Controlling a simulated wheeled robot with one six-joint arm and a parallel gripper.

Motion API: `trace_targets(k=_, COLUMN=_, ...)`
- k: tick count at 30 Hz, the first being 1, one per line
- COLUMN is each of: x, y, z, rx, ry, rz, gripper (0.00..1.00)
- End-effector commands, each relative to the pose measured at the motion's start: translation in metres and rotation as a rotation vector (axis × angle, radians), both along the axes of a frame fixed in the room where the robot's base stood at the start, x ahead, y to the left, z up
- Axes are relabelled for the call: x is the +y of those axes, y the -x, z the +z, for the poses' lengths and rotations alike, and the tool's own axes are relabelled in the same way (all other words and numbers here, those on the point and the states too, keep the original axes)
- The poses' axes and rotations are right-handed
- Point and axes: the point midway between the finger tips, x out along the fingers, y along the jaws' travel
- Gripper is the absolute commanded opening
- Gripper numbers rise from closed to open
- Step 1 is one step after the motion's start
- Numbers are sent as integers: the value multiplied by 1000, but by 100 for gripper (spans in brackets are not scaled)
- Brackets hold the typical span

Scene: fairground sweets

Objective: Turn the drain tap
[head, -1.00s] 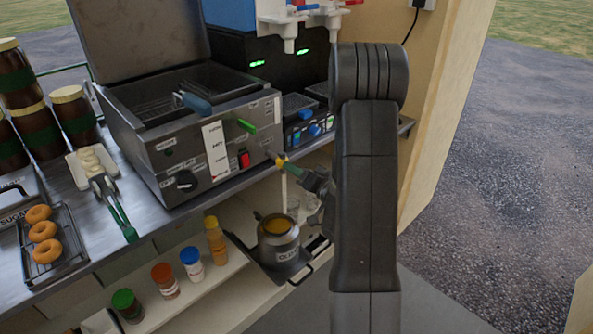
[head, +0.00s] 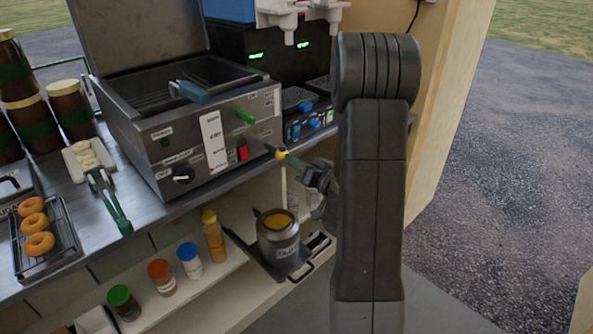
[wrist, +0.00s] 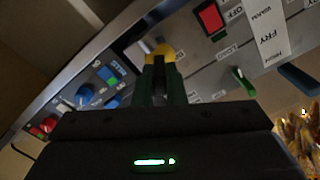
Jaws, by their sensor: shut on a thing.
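The drain tap (head: 281,153) sticks out from the lower right of the steel fryer's front (head: 215,140) and has a yellow part. It also shows in the wrist view (wrist: 160,50), right at my fingertips. My gripper (head: 291,160) is shut on the drain tap, its fingers pointing left toward the fryer. In the wrist view my gripper (wrist: 160,70) has its two fingers close together at the yellow part, which partly hides the tap. A grey pot (head: 278,246) with yellow-brown content stands below the tap on a dark tray.
A green lever (head: 245,116) and a red switch (head: 242,153) sit on the fryer front near the tap. Several bottles and jars stand on the lower shelf (head: 205,290). Doughnuts lie on a rack (head: 68,258) at left. Open ground lies at right.

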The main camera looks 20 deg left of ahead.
Motion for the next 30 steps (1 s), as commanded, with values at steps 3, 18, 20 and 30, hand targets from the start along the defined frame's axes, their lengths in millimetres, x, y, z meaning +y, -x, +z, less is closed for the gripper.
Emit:
trace_targets(k=3, x=0, y=0, z=-6, rx=-94, ry=34, rz=0, gripper=0)
trace_targets(k=18, x=0, y=0, z=-3, rx=-425, ry=173, rz=0, gripper=0)
trace_targets(k=20, x=0, y=0, z=-2, rx=-449, ry=184, rz=0, gripper=0)
trace_targets(k=30, x=0, y=0, z=0, rx=-516, ry=212, rz=1, gripper=0)
